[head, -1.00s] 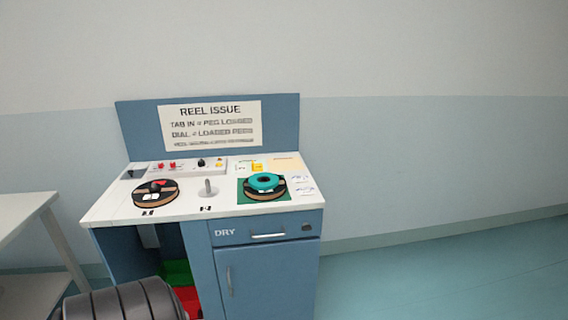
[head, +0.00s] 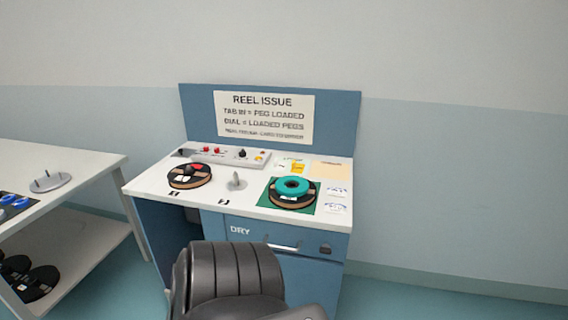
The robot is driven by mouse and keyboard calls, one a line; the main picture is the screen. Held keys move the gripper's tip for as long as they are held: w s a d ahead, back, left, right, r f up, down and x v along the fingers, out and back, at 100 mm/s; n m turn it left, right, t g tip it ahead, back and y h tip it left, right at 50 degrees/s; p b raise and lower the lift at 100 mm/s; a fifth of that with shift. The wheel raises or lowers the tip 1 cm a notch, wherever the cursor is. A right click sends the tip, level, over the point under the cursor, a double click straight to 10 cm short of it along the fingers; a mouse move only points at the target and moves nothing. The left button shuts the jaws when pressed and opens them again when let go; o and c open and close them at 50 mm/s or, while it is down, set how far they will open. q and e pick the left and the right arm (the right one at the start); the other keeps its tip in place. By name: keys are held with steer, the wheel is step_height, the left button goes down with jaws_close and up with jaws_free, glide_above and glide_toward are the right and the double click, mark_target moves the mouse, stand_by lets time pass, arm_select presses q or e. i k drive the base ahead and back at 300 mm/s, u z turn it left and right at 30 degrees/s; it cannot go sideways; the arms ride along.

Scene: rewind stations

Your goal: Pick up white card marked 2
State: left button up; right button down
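Two small white cards lie at the right end of the blue station's white top, an upper one (head: 337,196) and a lower one (head: 335,208). Their marks are too small to read, so I cannot tell which is marked 2. A white piece also shows on the left reel (head: 189,176), unreadable. Neither gripper is in view.
A teal ring (head: 292,186) sits on a reel over a green mat (head: 270,200). A bare peg (head: 236,181) stands mid-counter. A white table (head: 85,172) stands left.

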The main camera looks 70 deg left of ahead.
mark_target(279, 166)
steer(key=u, duration=0.4)
steer(key=i, duration=0.7)
steer(key=u, duration=0.65)
